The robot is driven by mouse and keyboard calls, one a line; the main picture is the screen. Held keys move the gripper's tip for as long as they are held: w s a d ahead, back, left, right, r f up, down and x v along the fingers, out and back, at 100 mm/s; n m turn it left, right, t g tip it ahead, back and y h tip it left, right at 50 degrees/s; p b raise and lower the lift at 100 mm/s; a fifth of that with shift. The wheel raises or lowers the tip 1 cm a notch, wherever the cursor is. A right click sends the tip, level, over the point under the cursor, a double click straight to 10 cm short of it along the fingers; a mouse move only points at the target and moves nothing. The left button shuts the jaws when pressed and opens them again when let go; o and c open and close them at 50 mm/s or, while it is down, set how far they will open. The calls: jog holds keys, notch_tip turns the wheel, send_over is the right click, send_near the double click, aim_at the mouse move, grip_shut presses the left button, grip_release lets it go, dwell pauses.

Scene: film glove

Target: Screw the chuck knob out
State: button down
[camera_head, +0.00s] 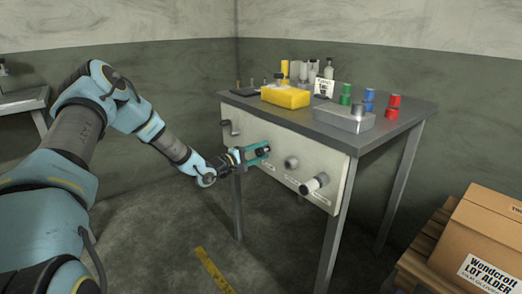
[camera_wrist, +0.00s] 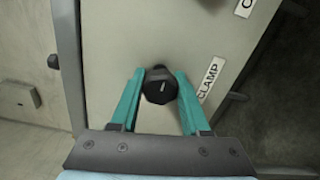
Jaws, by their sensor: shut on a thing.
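My gripper (camera_head: 258,152) is at the front panel (camera_head: 245,138) of the grey table, its teal fingers shut on a black faceted knob (camera_wrist: 160,86). The knob stands between the fingers in the wrist view, and a label reading CLAMP (camera_wrist: 208,79) is on the panel beside it. A second label (camera_wrist: 245,7), cut off by the frame, shows only the letter C. To the right of my gripper on the panel are a grey knob (camera_head: 291,162) and a black knob with a pale collar (camera_head: 314,184). Their labels are too small to read, so I cannot tell which is the chuck knob.
Another dark knob (camera_head: 231,127) sits at the panel's left. The tabletop (camera_head: 390,128) carries a yellow block (camera_head: 286,96), a grey box (camera_head: 344,118), and several red, blue and green cylinders. A carton (camera_head: 485,235) stands at the lower right. The floor before the table is open.

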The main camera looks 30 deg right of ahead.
jog(key=n, duration=0.6)
jog(key=shift+d+r, duration=0.1)
jog(key=shift+d, duration=0.1)
jog(key=shift+n, duration=0.4)
jog(key=shift+c, duration=1.9)
grip_release()
jog(key=shift+a, duration=0.1)
jog(key=s+a, duration=0.2)
jog(key=a, duration=0.8)
jog(key=shift+a+b, duration=0.3)
jog(key=shift+b, duration=0.05)
